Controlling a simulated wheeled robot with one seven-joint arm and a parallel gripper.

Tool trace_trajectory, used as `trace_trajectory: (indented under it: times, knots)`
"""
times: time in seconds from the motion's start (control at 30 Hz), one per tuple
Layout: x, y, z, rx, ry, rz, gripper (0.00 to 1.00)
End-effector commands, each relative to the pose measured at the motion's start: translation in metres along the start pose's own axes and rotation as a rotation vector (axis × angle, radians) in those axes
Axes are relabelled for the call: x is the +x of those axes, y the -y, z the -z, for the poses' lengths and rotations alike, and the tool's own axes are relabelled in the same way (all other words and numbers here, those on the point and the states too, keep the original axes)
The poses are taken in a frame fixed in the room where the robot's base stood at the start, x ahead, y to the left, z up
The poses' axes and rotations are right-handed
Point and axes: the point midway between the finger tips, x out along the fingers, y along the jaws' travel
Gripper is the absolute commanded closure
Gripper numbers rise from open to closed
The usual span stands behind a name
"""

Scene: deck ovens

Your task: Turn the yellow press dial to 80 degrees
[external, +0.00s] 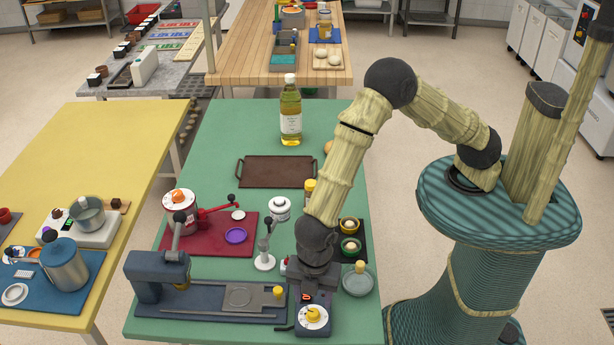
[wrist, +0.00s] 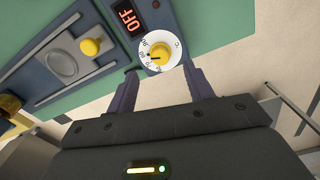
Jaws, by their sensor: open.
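The yellow press dial (external: 312,316) sits on a white numbered disc on a dark blue control box (external: 302,328) at the front edge of the green table. In the wrist view the yellow dial (wrist: 159,54) shows with its white scale around it and a dark pointer mark on it. In the external view my wrist is above and behind the dial.
A blue press (external: 160,275) with a long bed, a plate and a small yellow knob stands left of the box. A pale green bowl (external: 358,281) is close on the right. A white stand (external: 265,260) and a red mat (external: 212,236) lie farther back.

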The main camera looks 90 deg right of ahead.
Motion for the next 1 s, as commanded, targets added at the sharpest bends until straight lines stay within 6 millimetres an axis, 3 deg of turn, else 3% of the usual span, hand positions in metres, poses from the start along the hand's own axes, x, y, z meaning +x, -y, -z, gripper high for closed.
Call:
trace_trajectory:
  times: [0.53,0.7,1.0]
  knots:
    - [-0.105,-0.001,0.001,0.000,-0.003,-0.003,0.48]
    - [-0.119,0.000,0.000,0.000,0.000,0.000,0.48]
    - [-0.120,0.000,0.000,-0.001,0.000,0.001,0.48]
